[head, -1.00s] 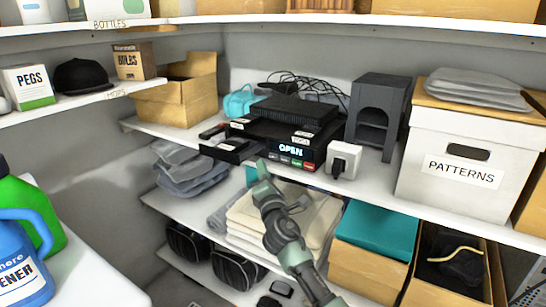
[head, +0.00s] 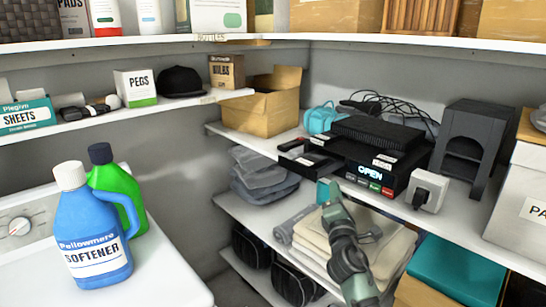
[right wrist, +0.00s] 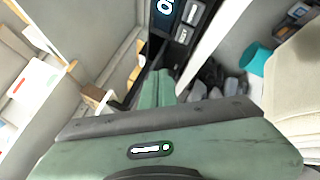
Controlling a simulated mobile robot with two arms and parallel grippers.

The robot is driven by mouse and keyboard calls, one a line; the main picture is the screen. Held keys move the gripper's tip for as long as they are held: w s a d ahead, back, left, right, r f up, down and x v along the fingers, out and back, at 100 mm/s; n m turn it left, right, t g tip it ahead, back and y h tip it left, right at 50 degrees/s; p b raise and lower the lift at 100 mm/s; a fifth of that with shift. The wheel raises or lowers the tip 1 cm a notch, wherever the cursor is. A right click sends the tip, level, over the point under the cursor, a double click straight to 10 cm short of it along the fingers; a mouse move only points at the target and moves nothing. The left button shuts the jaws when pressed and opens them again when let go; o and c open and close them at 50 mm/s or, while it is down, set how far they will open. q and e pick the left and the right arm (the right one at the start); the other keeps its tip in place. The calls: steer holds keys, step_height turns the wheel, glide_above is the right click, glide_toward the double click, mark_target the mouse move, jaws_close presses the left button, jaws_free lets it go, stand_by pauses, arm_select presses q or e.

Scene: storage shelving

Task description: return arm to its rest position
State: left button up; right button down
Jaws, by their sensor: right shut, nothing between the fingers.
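My right gripper (head: 327,192) is green-grey and shut, with nothing between its fingers. In the head view it points up, in front of the shelf edge, just below and left of the black player (head: 385,145) with a lit "OPEN" display. The forearm rises from the bottom edge and covers part of the folded cream towels (head: 390,240). In the right wrist view the closed fingers (right wrist: 157,88) point up the picture, toward the dark player front (right wrist: 160,25). The black drawer-like part (head: 303,162) sticks out at the player's left. My left gripper is not in view.
Shelves hold a grey towel pile (head: 262,177), a white plug box (head: 427,190), a black stand (head: 468,150) and a teal-topped box (head: 455,270). Blue softener (head: 88,235) and a green bottle (head: 125,195) stand on the white machine (head: 165,275) at left. Open air lies between machine and shelves.

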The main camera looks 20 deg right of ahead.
steer(key=shift+f, duration=0.1)
steer(key=s+a+f+m+g+y, duration=0.1)
steer(key=s+a+f+m+g, duration=0.1)
steer(key=f, duration=0.9)
steer(key=s+a+f+m+g+y, duration=0.1)
steer(key=s+a+f+g+y, duration=0.1)
steer(key=f, duration=1)
steer(key=s+a+f+m+g+y, duration=0.1)
steer(key=s+a+f+m+g, duration=0.15)
steer(key=f, duration=0.85)
steer(key=s+a+f+m+g+y, duration=0.1)
steer(key=s+a+f+m+g, duration=0.1)
steer(key=s+f, duration=0.7)
steer(key=s+a+f+m+g+y, duration=0.1)
steer(key=s+a+f+m+g, duration=0.15)
steer(key=s+f, duration=0.65)
steer(key=s+a+f+m+g, duration=0.2)
steer(key=s+f, duration=0.3)
steer(key=s, duration=0.6)
steer(key=s+a+f+m+g+y, duration=0.1)
steer(key=s+f, duration=0.5)
steer(key=s, duration=0.6)
steer(key=s+a+f+m+g+y, duration=0.1)
steer(key=s+a+f+m+g, duration=0.3)
steer(key=s, duration=0.8)
step_height(320, 180, down, 2)
steer(key=shift+f, duration=0.15)
